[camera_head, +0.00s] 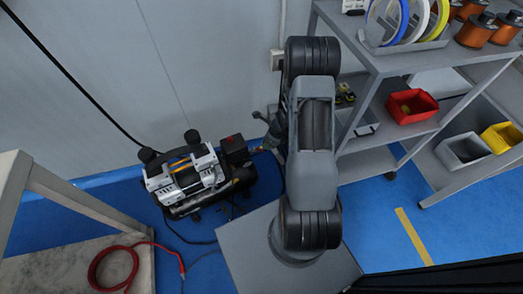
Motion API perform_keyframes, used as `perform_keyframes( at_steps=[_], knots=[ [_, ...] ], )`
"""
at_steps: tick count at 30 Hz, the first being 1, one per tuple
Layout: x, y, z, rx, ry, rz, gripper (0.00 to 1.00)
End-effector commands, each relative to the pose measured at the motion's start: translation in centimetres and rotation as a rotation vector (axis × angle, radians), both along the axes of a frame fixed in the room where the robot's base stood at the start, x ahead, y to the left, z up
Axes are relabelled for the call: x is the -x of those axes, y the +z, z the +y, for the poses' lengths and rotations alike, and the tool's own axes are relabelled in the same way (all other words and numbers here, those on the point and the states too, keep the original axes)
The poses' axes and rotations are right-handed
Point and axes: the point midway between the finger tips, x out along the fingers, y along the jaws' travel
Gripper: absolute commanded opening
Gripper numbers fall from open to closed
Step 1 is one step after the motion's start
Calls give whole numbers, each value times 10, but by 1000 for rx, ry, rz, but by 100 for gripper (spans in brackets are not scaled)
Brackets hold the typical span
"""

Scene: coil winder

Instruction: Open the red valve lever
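A silver and black compressor (190,178) stands on the blue floor, left of my arm. A black box with a small red mark (228,139) is at its right end. A tiny orange-red spot (259,149) shows just right of that box; I cannot tell whether it is the valve lever. My gripper (266,145) is small and mostly hidden by my arm, close to the compressor's right end. I cannot see whether its fingers are apart or touch anything.
A grey shelf rack (410,62) with spools, a red bin (412,106) and other bins stands at the right. A bench (60,262) with a coiled red hose (118,262) is at the lower left. The wall (190,60) is behind the compressor.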

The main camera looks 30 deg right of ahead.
Motion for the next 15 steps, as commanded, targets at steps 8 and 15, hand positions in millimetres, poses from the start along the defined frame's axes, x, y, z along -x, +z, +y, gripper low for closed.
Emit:
perform_keyframes(
  at_steps=[8, 15],
  knots=[
    [-14, -50, 13, 0, 2, 0, 40],
    [-21, -69, 19, 1, 2, -1, 40]
  ],
)
